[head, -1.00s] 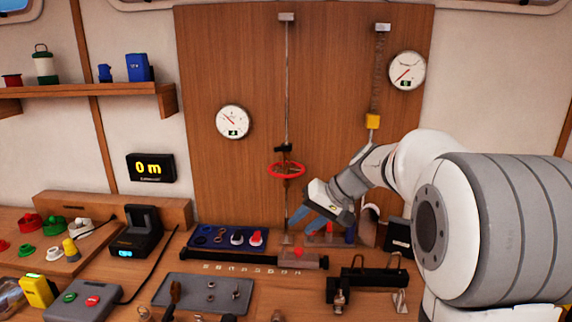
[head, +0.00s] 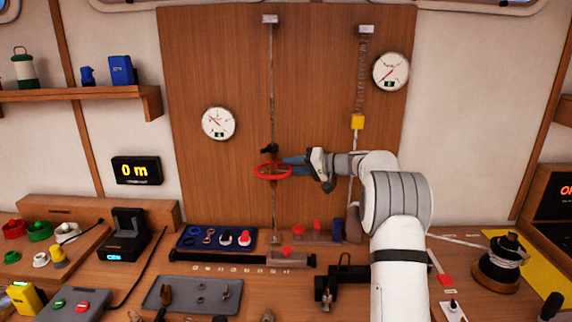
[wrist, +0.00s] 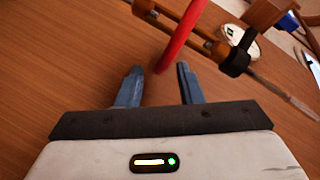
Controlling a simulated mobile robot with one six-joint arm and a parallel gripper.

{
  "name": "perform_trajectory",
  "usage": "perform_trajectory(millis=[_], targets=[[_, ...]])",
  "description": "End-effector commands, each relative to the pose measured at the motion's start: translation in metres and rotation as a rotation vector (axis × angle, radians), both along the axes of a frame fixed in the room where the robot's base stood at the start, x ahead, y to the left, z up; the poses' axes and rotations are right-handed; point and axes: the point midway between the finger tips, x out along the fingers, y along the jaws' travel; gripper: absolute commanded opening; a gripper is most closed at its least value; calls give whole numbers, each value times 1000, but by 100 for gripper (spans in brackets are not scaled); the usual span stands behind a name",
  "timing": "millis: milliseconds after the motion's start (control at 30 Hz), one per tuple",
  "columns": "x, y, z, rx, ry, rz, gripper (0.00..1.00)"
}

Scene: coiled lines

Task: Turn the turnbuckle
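The turnbuckle hangs in a vertical wire on the wooden board, with a red ring handle (head: 262,175) around it and a black fitting (head: 269,149) above. My gripper (head: 288,166) reaches in from the right, level with the ring's right side. In the wrist view, the open blue-grey fingers (wrist: 158,72) stand apart, and the red ring's rim (wrist: 180,35) runs down to the gap between their tips. I cannot tell if either finger touches it. The brass-coloured turnbuckle body (wrist: 203,42) and black fitting (wrist: 236,60) lie beyond the rim to the right.
A round gauge (head: 219,123) is left of the wire and another (head: 391,71) at upper right. A spring with a yellow block (head: 357,122) hangs right of the wire. The bench below holds a blue tray (head: 190,240), a black rail and a grey plate (head: 165,296).

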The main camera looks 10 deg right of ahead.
Motion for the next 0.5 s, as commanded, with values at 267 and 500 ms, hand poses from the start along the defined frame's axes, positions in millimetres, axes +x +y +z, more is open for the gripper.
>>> perform_trajectory(millis=[267, 500], targets=[[15, 22, -5, -1, 1, 0, 33], [16, 23, -6, -1, 0, -1, 33]])
